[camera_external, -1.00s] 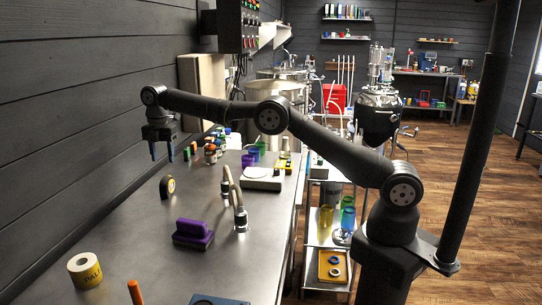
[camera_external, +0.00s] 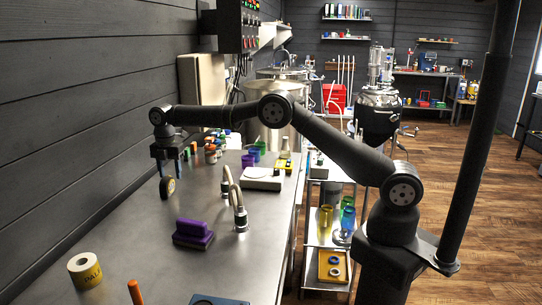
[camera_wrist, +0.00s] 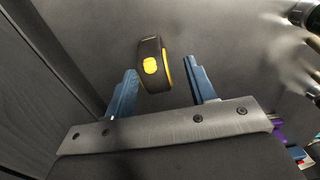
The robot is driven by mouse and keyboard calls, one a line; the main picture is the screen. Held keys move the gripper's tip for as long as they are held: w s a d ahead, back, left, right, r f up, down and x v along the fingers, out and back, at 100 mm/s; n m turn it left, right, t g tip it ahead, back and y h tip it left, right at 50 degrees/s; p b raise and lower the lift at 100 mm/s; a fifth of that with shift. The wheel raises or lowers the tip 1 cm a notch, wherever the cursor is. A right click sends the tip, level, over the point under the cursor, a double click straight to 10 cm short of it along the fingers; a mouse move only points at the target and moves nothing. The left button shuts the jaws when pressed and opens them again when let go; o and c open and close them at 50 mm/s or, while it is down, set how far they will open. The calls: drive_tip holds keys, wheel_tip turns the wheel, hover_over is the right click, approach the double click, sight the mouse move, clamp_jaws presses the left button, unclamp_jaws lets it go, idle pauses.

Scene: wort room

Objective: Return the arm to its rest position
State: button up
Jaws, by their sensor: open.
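My arm reaches left from its base over the steel bench. My gripper (camera_external: 170,171) hangs, fingers down, over the bench near the dark wall. It is open, with its blue fingers apart and nothing held between them. A black and yellow round thing, like a tape measure (camera_external: 167,189), stands on the bench just below the fingertips in the outside view. In the wrist view the tape measure (camera_wrist: 152,66) shows beyond the gap between the fingers; the exact height between them is unclear.
Several small bottles (camera_external: 211,153) stand behind my gripper. A bent metal pipe fitting (camera_external: 240,212), a purple-handled block (camera_external: 193,233), a white scale (camera_external: 262,180) and a tape roll (camera_external: 85,270) are on the bench.

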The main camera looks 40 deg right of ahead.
drive_tip(key=w+d+r, duration=0.1)
drive_tip(key=d+r, duration=0.5)
drive_tip(key=d, duration=0.4)
drive_tip(key=s+a+m, duration=0.3)
drive_tip(key=s+a, duration=0.9)
drive_tip(key=a, duration=0.5)
drive_tip(key=s+a+f, duration=0.1)
drive_tip(key=a+f, duration=0.1)
drive_tip(key=a, duration=0.1)
drive_tip(key=s+a+f, duration=0.2)
drive_tip(key=a, duration=0.1)
drive_tip(key=s+a+f, duration=0.1)
drive_tip(key=a+f, duration=0.2)
drive_tip(key=shift+s+a, duration=0.25)
drive_tip(key=shift+a, duration=0.15)
drive_tip(key=shift+s+a+f, duration=0.15)
drive_tip(key=shift+a, duration=0.1)
drive_tip(key=shift+f, duration=0.75)
drive_tip(key=shift+o, duration=0.2)
